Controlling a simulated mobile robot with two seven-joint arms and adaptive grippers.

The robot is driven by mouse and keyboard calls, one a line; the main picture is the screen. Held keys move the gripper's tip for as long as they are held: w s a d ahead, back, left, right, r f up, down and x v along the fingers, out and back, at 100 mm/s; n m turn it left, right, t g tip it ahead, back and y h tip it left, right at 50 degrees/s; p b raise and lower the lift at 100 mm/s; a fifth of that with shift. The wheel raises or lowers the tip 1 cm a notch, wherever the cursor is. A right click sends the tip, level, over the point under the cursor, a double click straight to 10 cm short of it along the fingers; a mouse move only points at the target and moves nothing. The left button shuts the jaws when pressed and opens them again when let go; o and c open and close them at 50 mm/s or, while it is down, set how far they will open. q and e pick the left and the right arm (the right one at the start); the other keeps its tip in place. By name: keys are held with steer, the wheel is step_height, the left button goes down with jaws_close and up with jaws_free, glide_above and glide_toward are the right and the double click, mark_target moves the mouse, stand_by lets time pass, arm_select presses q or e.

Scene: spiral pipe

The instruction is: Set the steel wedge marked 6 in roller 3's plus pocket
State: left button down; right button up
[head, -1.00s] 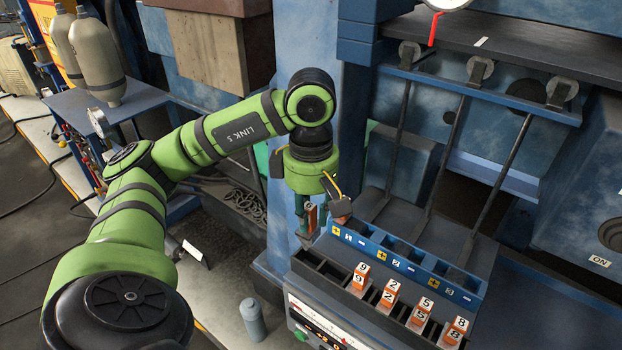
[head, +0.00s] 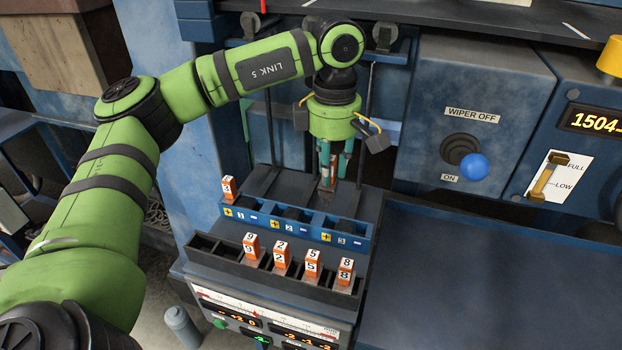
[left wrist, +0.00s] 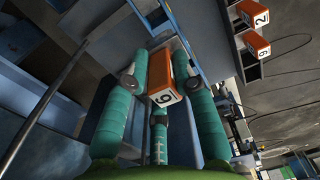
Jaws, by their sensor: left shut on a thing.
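My left gripper (head: 333,172) is shut on the orange-topped steel wedge (head: 326,175). The wrist view shows the wedge (left wrist: 160,80) between the teal fingers, its end mark reading as a 6 or a 9 from this angle. It hangs over the back of the blue pocket rack (head: 262,228), near roller 3's section. Roller 3's plus label (head: 327,238) is on the rack's front, right of roller 2's. The held wedge's lower end and its gap to the pocket are unclear. My right gripper is out of view.
A wedge marked 3 (head: 228,187) stands at roller 1's plus side. Wedges marked 9 (head: 251,247), 2 (head: 282,256), 5 (head: 312,264) and 8 (head: 345,272) stand in the dark front tray (head: 205,246). A blue-knobbed wiper lever (head: 473,166) is to the right.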

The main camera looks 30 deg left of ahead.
mark_target(335, 178)
arm_select(q)
steer(key=shift+w+d+r, duration=0.25)
steer(key=shift+w+d, duration=0.2)
steer(key=shift+w, duration=0.15)
steer(key=shift+a, duration=0.1)
steer(key=shift+s+a, duration=0.1)
steer(key=shift+f, duration=0.2)
step_height(335, 178, down, 4)
steer(key=b, duration=0.3)
steer(key=shift+f+b, duration=0.2)
steer(key=shift+b, duration=0.15)
steer(key=shift+f+b, duration=0.35)
steer(key=shift+f, duration=0.2)
